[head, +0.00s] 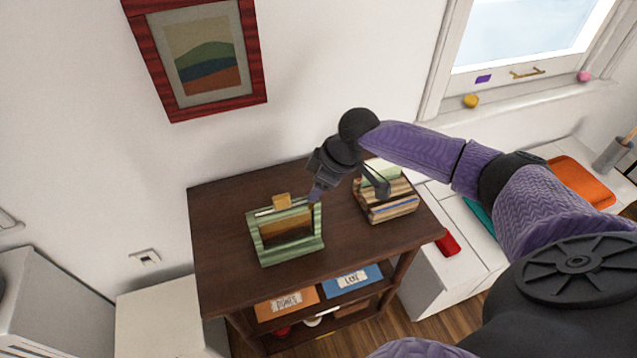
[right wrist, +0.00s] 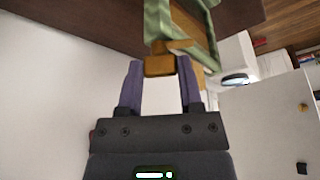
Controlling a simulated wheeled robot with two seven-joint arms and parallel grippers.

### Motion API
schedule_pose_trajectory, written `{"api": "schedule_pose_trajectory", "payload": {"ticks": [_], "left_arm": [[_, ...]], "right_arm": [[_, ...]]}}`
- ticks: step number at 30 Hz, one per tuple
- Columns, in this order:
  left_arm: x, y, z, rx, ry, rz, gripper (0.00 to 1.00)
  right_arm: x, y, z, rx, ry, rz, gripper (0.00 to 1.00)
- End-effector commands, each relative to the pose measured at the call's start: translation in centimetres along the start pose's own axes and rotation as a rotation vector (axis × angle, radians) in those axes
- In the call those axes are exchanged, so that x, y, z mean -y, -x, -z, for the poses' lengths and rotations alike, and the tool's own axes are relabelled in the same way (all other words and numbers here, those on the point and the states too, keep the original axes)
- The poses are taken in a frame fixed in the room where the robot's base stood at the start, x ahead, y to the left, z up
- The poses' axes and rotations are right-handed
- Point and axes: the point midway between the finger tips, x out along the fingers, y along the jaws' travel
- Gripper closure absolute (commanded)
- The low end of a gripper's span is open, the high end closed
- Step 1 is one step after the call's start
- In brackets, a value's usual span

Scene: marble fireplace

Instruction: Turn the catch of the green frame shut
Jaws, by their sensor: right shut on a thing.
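The green frame (head: 291,255) stands upright on the dark brown shelf top (head: 225,262), with a brown panel (head: 285,227) inside it. A yellow-brown tab (head: 281,201) sticks up at its top edge. My right gripper (head: 315,195) reaches down to the frame's upper right corner. In the right wrist view its two purple fingers (right wrist: 160,78) close around a small brown block, the catch (right wrist: 160,66), beside the green frame (right wrist: 158,25). The gripper covers most of the catch in the head view, and its exact angle is unclear. My left gripper is not in view.
Orange and blue boxes (head: 287,303) sit on the shelf below. A red-framed picture (head: 200,60) hangs on the wall behind. The shelf top left of the frame is clear.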

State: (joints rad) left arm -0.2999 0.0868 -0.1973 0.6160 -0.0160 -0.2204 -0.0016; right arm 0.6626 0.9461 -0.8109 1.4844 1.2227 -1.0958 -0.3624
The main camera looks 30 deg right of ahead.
Motion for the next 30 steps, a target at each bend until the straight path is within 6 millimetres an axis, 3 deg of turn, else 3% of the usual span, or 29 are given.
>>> {"api": "schedule_pose_trajectory", "payload": {"ticks": [5, 11, 21, 30], "left_arm": [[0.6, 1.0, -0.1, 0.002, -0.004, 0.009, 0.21], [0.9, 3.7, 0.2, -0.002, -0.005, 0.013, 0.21], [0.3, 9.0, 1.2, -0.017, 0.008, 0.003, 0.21], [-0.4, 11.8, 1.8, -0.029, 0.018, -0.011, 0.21]], "right_arm": [[0.1, 0.2, 0.1, 0.0, -0.033, -0.012, 1.0], [0.2, 0.6, 0.3, -0.001, -0.141, -0.055, 1.0], [0.5, 0.6, 0.4, -0.001, -0.428, -0.173, 1.0], [0.6, 0.3, 0.4, -0.001, -0.657, -0.268, 1.0]]}}
